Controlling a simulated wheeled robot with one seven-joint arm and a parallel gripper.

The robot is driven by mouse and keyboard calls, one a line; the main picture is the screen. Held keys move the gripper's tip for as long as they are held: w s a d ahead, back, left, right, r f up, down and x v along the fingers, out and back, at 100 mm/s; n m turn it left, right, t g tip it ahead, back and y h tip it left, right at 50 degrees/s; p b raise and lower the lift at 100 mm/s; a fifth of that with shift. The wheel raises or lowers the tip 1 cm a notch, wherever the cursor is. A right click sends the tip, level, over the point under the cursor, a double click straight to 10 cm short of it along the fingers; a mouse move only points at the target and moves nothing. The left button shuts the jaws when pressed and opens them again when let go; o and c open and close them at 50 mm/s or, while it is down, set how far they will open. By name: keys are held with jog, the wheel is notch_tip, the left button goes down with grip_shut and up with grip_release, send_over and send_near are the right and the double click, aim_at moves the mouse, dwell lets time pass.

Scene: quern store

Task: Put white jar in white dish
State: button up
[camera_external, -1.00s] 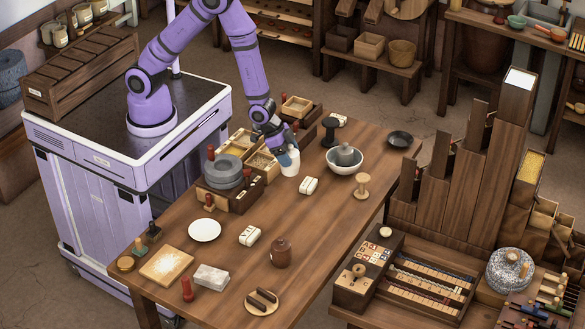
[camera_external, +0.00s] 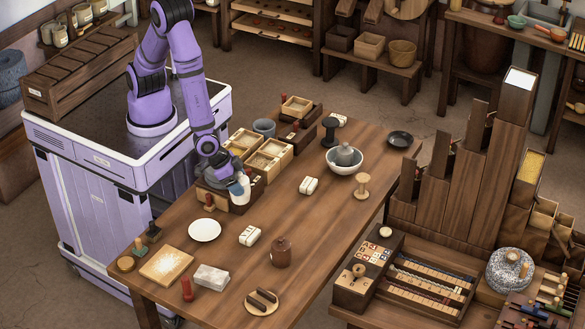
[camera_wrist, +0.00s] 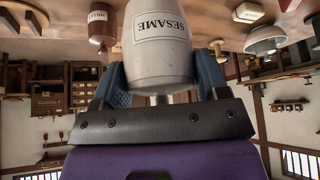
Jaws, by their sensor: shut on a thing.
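My gripper (camera_external: 237,187) is shut on the white jar (camera_wrist: 160,62), a pale jar with a SESAME label. Its blue fingers are on either side of it in the wrist view, where the label reads upside down. In the external view the white jar (camera_external: 243,183) is small and partly hidden by the fingers. The white dish (camera_external: 205,230) is a flat, round, empty plate on the table, nearer the camera and left of the jar.
A wooden box (camera_external: 240,206) and light wooden trays (camera_external: 263,164) stand beside and behind my gripper. A small red-topped piece (camera_external: 209,201) stands behind the dish. A white box (camera_external: 250,236) lies right of it. The table (camera_external: 310,225) is clear mid-right.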

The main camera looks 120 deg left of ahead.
jog(key=s+d+n, duration=0.2)
jog(key=s+d, duration=0.6)
jog(key=s, duration=0.2)
send_over(204, 234)
jog(key=shift+g+y, duration=0.3)
jog(key=shift+y, duration=0.1)
jog(key=shift+f, duration=6.55)
jog(key=o, duration=1.1)
jog(key=shift+f, duration=0.1)
